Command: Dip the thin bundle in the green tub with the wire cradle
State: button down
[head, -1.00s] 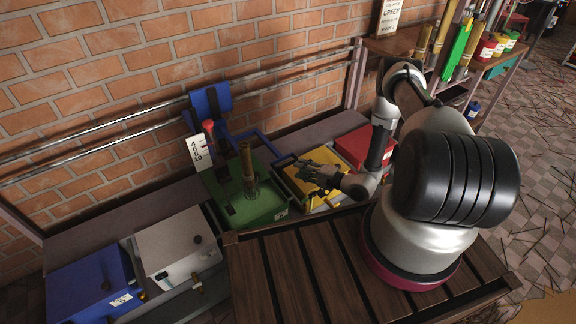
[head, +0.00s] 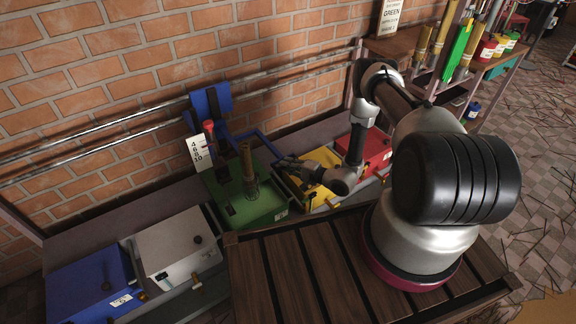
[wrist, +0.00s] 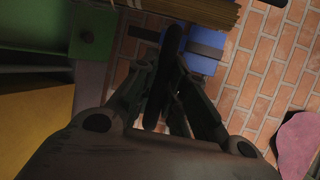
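The green tub (head: 270,212) stands near the bench middle, below the brick wall. A brown stick bundle (head: 248,165) stands upright over it; its ends show at the top of the wrist view (wrist: 205,9). A blue bar (head: 258,141) reaches from the back of the tub towards my gripper (head: 281,162). In the wrist view, my gripper (wrist: 172,55) has its fingers either side of a dark bar (wrist: 160,90) before a blue block (wrist: 203,50). Whether they touch the bar is unclear.
A yellow box (head: 321,160) and a red box (head: 368,146) stand right of the green tub. White (head: 178,245) and blue (head: 92,285) boxes stand to its left. A number card (head: 198,152) and a red-topped post (head: 209,128) stand behind it.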

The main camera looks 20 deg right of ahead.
notch_tip(320, 180, down, 15)
jog(key=shift+f, duration=0.15)
dwell(0.9)
jog(key=shift+s+f, duration=0.1)
jog(key=c, duration=1.6)
grip_release()
jog(key=shift+f, duration=0.1)
jog(key=shift+o, duration=0.7)
jog(key=v, duration=1.2)
